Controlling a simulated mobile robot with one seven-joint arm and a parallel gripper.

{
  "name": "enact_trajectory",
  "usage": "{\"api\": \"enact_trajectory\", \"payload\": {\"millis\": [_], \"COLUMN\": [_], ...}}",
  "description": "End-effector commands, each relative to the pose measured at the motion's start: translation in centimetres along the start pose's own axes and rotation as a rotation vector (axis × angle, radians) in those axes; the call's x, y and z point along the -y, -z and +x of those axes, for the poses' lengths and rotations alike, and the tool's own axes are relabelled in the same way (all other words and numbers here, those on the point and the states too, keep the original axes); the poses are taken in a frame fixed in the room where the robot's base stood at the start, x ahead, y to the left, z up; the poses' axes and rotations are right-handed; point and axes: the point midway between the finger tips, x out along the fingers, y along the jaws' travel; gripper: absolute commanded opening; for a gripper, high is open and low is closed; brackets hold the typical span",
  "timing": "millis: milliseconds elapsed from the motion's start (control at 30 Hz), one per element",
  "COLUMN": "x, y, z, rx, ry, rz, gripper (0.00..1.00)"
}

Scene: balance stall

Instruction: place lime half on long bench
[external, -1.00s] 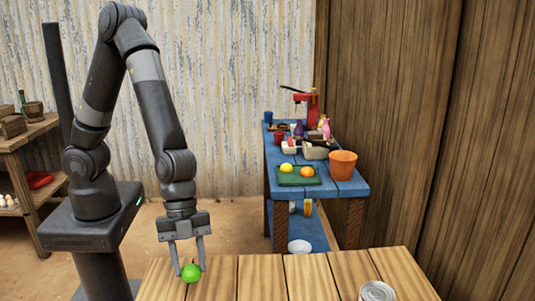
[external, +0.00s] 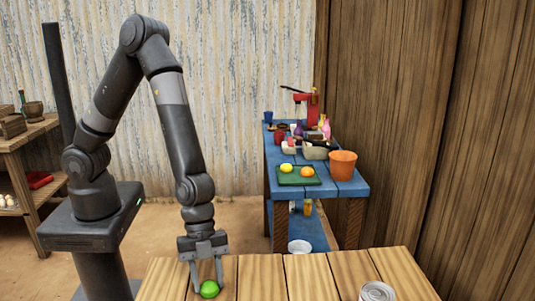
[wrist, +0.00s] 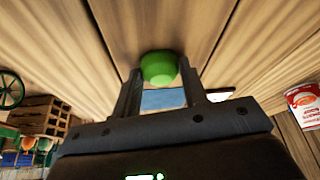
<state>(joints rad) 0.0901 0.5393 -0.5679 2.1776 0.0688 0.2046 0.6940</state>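The lime half (external: 209,289) is bright green and rounded. In the wrist view the lime half (wrist: 159,68) sits between the fingertips, against both fingers. My gripper (external: 208,285) points down and is shut on it. In the wrist view the fingers of my gripper (wrist: 160,80) frame the lime. The wooden plank surface, which looks like the long bench (external: 262,275), lies directly below. The lime is at or just above the planks; I cannot tell whether it touches.
A metal can (external: 377,292) stands on the planks to the right; a red-and-white can (wrist: 305,101) shows in the wrist view. A blue table (external: 345,188) behind holds an orange pot (external: 342,165) and a green board (external: 298,181) with fruit. The planks between lime and can are clear.

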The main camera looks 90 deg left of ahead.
Motion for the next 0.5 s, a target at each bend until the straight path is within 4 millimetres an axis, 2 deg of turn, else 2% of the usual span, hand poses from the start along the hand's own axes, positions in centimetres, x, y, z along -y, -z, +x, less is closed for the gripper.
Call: {"api": "enact_trajectory", "payload": {"millis": [33,267,500], "x": [-0.02,-0.02,-0.01], "y": [0.0,0.0,0.03], "z": [0.01,-0.01,-0.07], "rx": [0.0,0.0,0.0], "ry": [0.0,0.0,0.0], "rz": [0.0,0.0,0.0], "gripper": [0.43,0.61,0.61]}}
